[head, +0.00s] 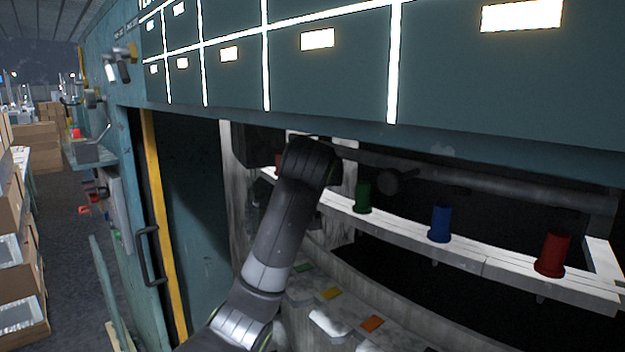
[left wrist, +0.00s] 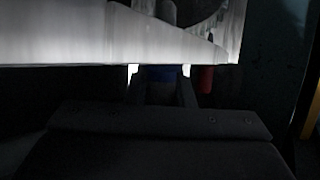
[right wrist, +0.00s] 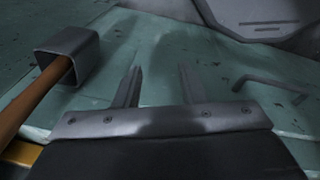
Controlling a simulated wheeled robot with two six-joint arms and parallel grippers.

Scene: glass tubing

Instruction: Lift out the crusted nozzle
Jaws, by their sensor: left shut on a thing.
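A row of coloured nozzles sits on a curved pale rail (head: 400,236): a green nozzle (head: 363,196), a blue nozzle (head: 440,223) and a red nozzle (head: 554,253). Another red nozzle (head: 278,161) shows partly at the far left. In the left wrist view my left gripper (left wrist: 160,78) is shut on a blue nozzle (left wrist: 160,71) at the rail's edge, with a red nozzle (left wrist: 206,78) beside it. In the head view my arm hides that grip. I cannot make out crust on any nozzle. My right gripper (right wrist: 155,82) is open and empty.
A teal panel with lit labels (head: 317,39) overhangs the opening. A grey pipe (head: 470,182) runs behind the rail. Coloured tags (head: 371,323) lie on a lower ledge. A mallet (right wrist: 68,55) with a wooden handle lies on a green surface near my right gripper.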

